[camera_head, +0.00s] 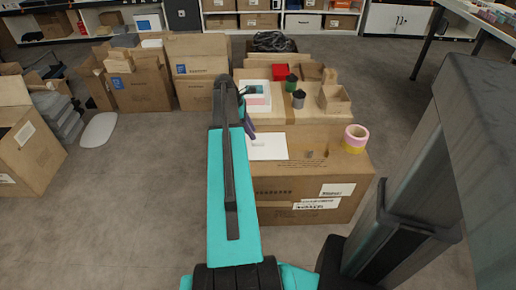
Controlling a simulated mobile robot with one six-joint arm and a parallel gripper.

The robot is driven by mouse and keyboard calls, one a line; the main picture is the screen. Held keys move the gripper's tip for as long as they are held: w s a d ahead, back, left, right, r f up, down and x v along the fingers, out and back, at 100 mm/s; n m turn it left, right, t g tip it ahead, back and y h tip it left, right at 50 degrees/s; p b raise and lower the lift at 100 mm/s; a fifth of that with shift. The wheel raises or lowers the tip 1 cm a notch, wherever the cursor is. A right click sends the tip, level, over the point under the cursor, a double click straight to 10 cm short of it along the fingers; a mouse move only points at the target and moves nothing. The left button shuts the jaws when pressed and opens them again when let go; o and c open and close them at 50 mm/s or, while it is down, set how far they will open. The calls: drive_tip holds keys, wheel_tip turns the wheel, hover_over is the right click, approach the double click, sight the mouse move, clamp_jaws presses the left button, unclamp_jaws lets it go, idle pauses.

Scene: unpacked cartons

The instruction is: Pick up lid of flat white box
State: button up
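A flat white rectangular piece (268,147) lies on top of the large front carton, partly hidden by my arm at its left edge. I cannot tell whether it is a lid or a whole box. A small white box (257,87) with something pink at its front stands behind it, beside the end of my arm. My turquoise arm reaches forward from the bottom of the view. My gripper (245,92) is at its far end, small and mostly hidden by the arm. It appears close to the small white box; contact and finger opening cannot be made out.
The large carton (310,190) bears pink and yellow tape rolls (355,138) at its right. More cartons (135,85) stand left. Grey floor is clear at lower left.

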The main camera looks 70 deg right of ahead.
sight(257, 142)
drive_tip(key=shift+s+f, duration=0.15)
drive_tip(key=shift+f, duration=0.15)
drive_tip(key=shift+f, duration=0.1)
drive_tip(key=shift+b+x, duration=0.75)
drive_tip(key=shift+x, duration=1.8)
drive_tip(key=shift+a, duration=0.15)
clamp_jaws()
